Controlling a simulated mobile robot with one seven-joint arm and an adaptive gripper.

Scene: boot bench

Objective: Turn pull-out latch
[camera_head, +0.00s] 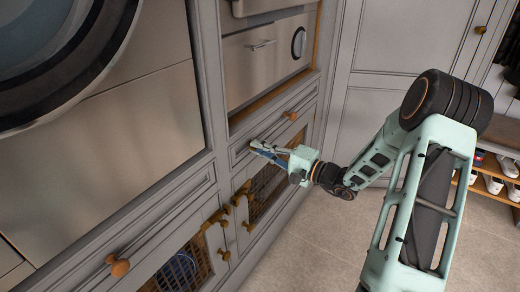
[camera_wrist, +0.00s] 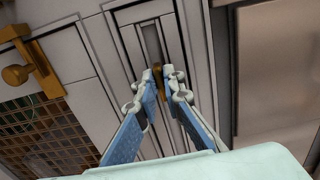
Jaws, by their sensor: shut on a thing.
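My gripper (camera_head: 258,148) reaches to the grey cabinet front below the steel appliance. In the wrist view, its two blue-padded fingers (camera_wrist: 163,84) are closed in on a small brown latch piece (camera_wrist: 169,72) at a narrow recessed panel. The fingers hide most of this piece, and I cannot tell its turn angle. In the head view the gripper covers it.
A brown knob (camera_head: 290,115) sits on the same drawer front, right of my gripper. Below are grille doors with several brown knobs and latches (camera_head: 236,196). A shoe rack (camera_head: 490,178) stands at the right. The tiled floor (camera_head: 310,240) is clear.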

